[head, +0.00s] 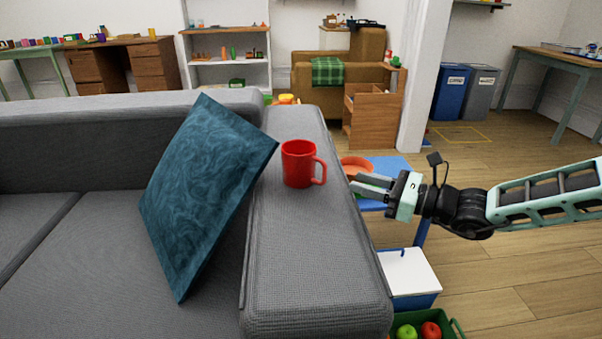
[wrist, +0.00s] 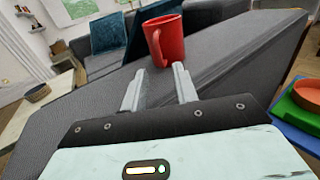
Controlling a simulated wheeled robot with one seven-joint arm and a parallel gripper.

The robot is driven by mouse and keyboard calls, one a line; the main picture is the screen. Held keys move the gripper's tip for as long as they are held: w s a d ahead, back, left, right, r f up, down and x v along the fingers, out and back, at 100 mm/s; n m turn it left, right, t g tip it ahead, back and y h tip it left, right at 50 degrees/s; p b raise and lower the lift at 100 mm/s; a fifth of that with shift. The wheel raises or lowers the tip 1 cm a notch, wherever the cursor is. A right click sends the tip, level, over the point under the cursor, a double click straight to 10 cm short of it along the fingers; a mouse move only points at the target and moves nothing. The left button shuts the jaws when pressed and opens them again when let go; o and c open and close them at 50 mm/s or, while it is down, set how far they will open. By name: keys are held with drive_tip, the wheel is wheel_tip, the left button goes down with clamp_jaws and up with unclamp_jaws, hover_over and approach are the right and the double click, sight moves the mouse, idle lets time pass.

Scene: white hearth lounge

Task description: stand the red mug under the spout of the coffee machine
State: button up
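The red mug (head: 297,164) stands upright on the flat grey sofa arm, its handle on the right side in the head view. In the wrist view the mug (wrist: 172,40) is ahead of the fingertips, with its handle facing me. My gripper (head: 368,186) is right of the mug, apart from it, with its fingers spread and nothing between them. The two fingers also show in the wrist view (wrist: 160,84), with a gap between them. I see no coffee machine in either view.
The grey sofa arm (head: 310,270) bears the mug. A blue cushion (head: 205,195) leans close to the mug's left. Beyond the arm are an orange bowl (head: 356,167), a white-lidded box (head: 409,270) and a green crate (head: 458,328) of fruit. Open wooden floor lies to the right.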

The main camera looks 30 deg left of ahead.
sight(324, 184)
drive_tip(key=a, duration=0.3)
drive_tip(key=shift+a+b, duration=0.3)
drive_tip(key=shift+a, duration=0.1)
drive_tip(key=shift+a+r+b, duration=0.15)
drive_tip(key=shift+a+b, duration=0.15)
drive_tip(key=shift+a, duration=0.65)
drive_tip(key=shift+a+r+b, duration=0.2)
drive_tip(key=shift+a+b, duration=0.05)
drive_tip(key=shift+a, duration=0.65)
drive_tip(key=shift+a+r+b, duration=0.15)
drive_tip(key=shift+a+b, duration=0.15)
drive_tip(key=shift+a, duration=0.65)
drive_tip(key=shift+r, duration=0.1)
clamp_jaws()
